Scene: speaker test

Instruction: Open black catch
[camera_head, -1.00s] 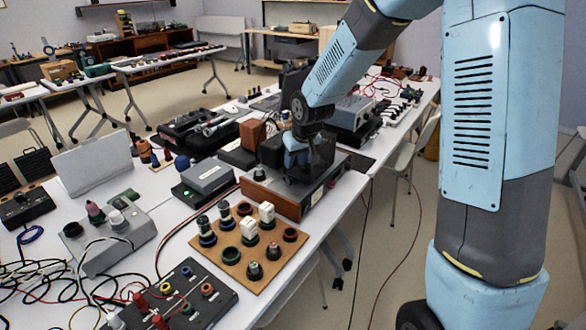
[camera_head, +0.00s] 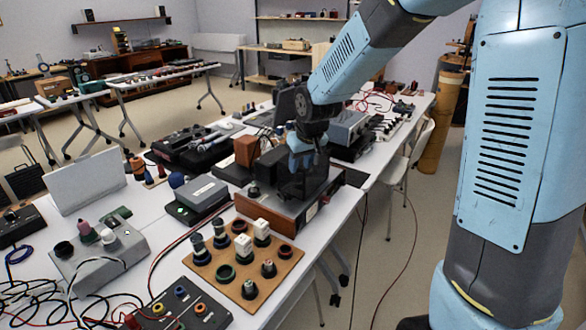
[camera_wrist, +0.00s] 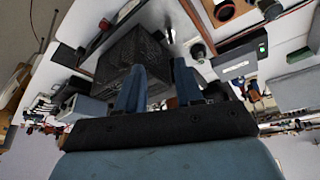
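My gripper (camera_head: 303,160) is over a wooden-sided unit (camera_head: 272,212) near the right edge of the long white table. Its blue fingers stand apart in the wrist view (camera_wrist: 158,88), with nothing visible between them. A dark mesh-like box (camera_wrist: 133,52) lies beyond the fingertips, and it also shows in the head view (camera_head: 312,182) on top of the unit, just below the gripper. I cannot make out the black catch for certain in either view. Touch between the fingers and the box cannot be told.
A wooden board with several knobs and sockets (camera_head: 262,268) lies in front of the unit. A grey box with a green light (camera_head: 202,195) stands to its left. A black case (camera_head: 178,155) lies behind. Loose cables (camera_head: 40,295) cover the front left. Free floor lies right of the table.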

